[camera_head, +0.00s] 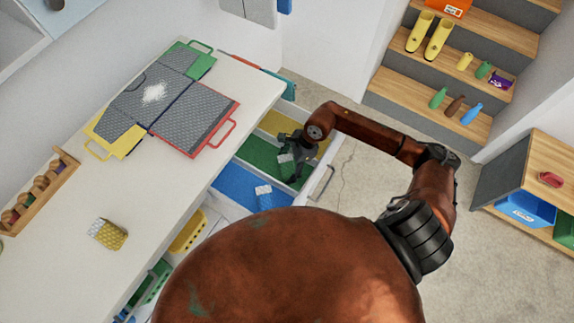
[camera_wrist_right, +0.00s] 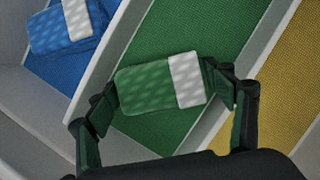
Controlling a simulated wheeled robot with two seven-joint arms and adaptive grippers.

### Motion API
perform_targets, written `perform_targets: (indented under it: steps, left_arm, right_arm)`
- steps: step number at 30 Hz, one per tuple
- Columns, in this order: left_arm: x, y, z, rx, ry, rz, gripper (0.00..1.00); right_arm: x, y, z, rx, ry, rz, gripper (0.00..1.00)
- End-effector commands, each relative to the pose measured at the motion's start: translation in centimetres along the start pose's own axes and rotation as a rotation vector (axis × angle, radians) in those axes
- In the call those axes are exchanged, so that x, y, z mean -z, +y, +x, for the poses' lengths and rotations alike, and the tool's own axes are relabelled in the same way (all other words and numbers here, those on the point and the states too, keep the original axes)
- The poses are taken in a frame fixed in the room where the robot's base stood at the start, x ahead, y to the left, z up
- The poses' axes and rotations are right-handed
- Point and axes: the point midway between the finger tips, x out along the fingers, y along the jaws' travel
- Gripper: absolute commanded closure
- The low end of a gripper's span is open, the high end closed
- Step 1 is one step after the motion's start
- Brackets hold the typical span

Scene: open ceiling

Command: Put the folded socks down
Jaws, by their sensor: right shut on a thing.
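The green folded socks (camera_wrist_right: 153,87) have a white band and sit between the fingers of my right gripper (camera_wrist_right: 162,92), which is shut on them. In the head view this right gripper (camera_head: 291,150) is over the green compartment (camera_head: 256,153) of the open drawer, and the socks are partly hidden by it. The socks appear low over the green lining (camera_wrist_right: 203,32); I cannot tell whether they touch it. Blue folded socks (camera_head: 264,196) with a white band lie in the blue compartment (camera_head: 236,185). Yellow folded socks (camera_head: 108,234) lie on the white table. My left gripper is not in view.
The yellow compartment (camera_head: 281,122) looks empty. Dividers (camera_wrist_right: 116,62) separate the compartments. A folding board (camera_head: 193,114) and a wooden rack (camera_head: 38,192) are on the white table (camera_head: 150,195). Stairs with boots (camera_head: 438,40) stand at the back right. The floor beside the drawer is clear.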

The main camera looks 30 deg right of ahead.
Motion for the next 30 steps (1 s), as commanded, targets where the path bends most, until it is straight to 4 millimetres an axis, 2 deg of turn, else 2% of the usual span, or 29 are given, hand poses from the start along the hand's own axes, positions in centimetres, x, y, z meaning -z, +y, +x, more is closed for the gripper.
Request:
perform_targets:
  steps: [2, 3, 6, 17, 20, 30]
  left_arm:
    - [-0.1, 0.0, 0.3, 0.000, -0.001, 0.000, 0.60]
    - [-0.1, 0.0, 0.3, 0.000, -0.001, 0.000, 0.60]
    - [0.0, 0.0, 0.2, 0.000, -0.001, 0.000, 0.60]
    - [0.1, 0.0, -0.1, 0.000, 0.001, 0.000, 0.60]
    - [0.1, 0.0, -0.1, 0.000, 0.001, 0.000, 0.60]
    - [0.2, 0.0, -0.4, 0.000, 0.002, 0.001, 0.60]
  right_arm:
    - [0.1, 0.0, 0.3, 0.000, 0.000, 0.000, 0.48]
    - [0.1, 0.0, 0.3, 0.000, 0.000, 0.000, 0.23]
    - [0.1, 0.0, 0.2, 0.000, 0.000, 0.000, 0.17]
    - [-0.1, 0.0, -0.3, 0.001, 0.000, 0.000, 0.17]
    - [0.1, -0.1, -1.6, 0.002, 0.002, -0.002, 0.17]
    - [0.1, -0.1, -8.6, 0.003, 0.003, -0.001, 0.17]
